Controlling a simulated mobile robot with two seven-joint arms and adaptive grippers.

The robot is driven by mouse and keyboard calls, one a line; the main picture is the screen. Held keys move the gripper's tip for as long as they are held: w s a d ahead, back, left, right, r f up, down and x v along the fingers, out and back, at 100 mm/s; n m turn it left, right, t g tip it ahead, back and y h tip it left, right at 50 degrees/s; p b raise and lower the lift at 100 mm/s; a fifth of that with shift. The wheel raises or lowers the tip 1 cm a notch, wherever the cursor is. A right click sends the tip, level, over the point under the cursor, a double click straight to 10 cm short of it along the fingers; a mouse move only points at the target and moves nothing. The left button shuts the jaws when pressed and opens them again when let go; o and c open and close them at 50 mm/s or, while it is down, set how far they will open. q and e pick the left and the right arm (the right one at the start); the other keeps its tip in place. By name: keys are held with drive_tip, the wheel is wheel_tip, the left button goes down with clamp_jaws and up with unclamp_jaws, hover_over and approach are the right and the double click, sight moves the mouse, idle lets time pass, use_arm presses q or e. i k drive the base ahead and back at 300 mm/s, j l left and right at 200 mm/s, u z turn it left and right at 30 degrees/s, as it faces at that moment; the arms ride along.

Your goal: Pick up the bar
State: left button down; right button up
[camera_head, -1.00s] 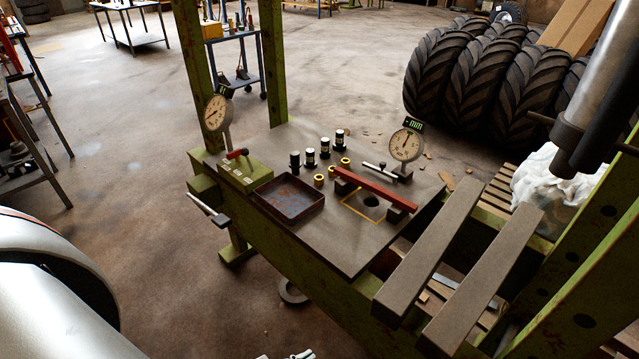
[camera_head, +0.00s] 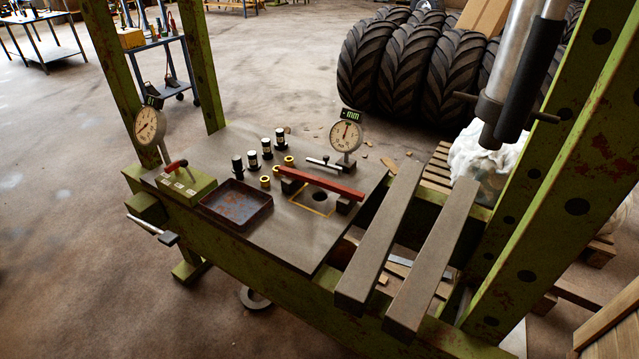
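A long red bar (camera_head: 321,184) lies on the dark plate (camera_head: 286,255) of a green press frame. Its two ends rest on small dark blocks, one of them the near right block (camera_head: 348,203). A hole (camera_head: 320,196) inside a yellow outlined square shows in the plate below and beside the bar.
Two dial gauges (camera_head: 147,127) (camera_head: 346,136), several black cylinders (camera_head: 252,158) and a rusty tray (camera_head: 236,204) stand around the bar. Two thick grey beams (camera_head: 432,262) lie to the right. Green posts (camera_head: 205,66) rise around the plate. Big tires (camera_head: 462,70) stand behind.

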sight(319, 183)
drive_tip(key=i+j, duration=0.15)
drive_tip(key=j, duration=0.2)
drive_tip(key=i+j, duration=0.1)
drive_tip(key=j, duration=0.25)
drive_tip(key=i+j, duration=0.15)
drive_tip(key=j, duration=0.2)
drive_tip(key=i+j, duration=0.1)
drive_tip(key=j, duration=0.25)
